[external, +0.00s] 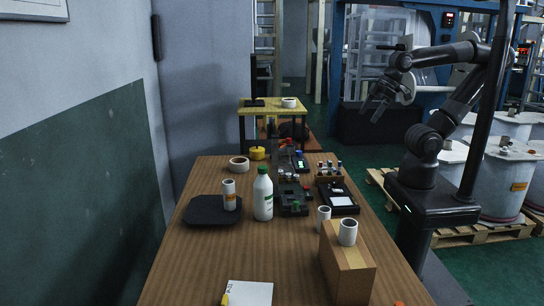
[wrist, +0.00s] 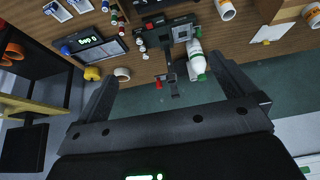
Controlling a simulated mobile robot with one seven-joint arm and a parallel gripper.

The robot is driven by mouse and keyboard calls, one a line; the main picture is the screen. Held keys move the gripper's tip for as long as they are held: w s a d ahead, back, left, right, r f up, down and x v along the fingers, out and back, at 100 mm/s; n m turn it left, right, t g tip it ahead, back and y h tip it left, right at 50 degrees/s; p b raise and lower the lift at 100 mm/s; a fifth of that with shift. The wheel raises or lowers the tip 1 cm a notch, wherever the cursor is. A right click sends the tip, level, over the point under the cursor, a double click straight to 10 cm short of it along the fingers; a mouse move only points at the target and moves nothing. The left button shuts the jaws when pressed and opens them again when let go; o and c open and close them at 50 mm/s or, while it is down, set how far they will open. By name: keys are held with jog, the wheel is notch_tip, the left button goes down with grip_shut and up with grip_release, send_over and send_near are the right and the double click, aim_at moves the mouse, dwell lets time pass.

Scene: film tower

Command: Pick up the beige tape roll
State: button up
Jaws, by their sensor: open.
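A beige tape roll (external: 239,164) lies flat near the far left edge of the wooden table, beside a yellow object (external: 257,153). In the wrist view, what looks like the same roll (wrist: 122,74) shows close to the left finger. A second pale roll (external: 289,102) lies on the yellow-topped table at the back. My gripper (external: 376,102) is raised in the air, right of the wooden table and well apart from the rolls. Its fingers (wrist: 165,74) are spread wide with nothing held between them.
The wooden table (external: 190,262) also holds a white bottle (external: 263,196), a black tray (external: 203,218) with a white cylinder (external: 229,194), dark devices (external: 293,197), and a wooden box (external: 346,267) with a cup on it. Large drums (external: 487,188) stand on pallets at right.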

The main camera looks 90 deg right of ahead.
jog(key=shift+w, duration=0.1)
dwell(0.3)
jog(key=w+d+r+m+h, duration=0.1)
jog(key=w+d+r, duration=0.1)
jog(key=w, duration=0.6)
jog(key=m+g+h, duration=0.2)
jog(key=m, duration=0.4)
send_over(240, 160)
jog(key=s+a, duration=0.3)
notch_tip(240, 160, down, 24)
jog(key=shift+w+a+r, duration=0.1)
jog(key=shift+a+r, duration=0.05)
jog(key=shift+r, duration=0.05)
jog(key=x, duration=0.5)
jog(key=shift+f, duration=0.15)
jog(key=shift+s+x, duration=0.1)
jog(key=shift+x, duration=1.5)
jog(key=shift+s+x, duration=0.15)
jog(key=shift+x, duration=1.4)
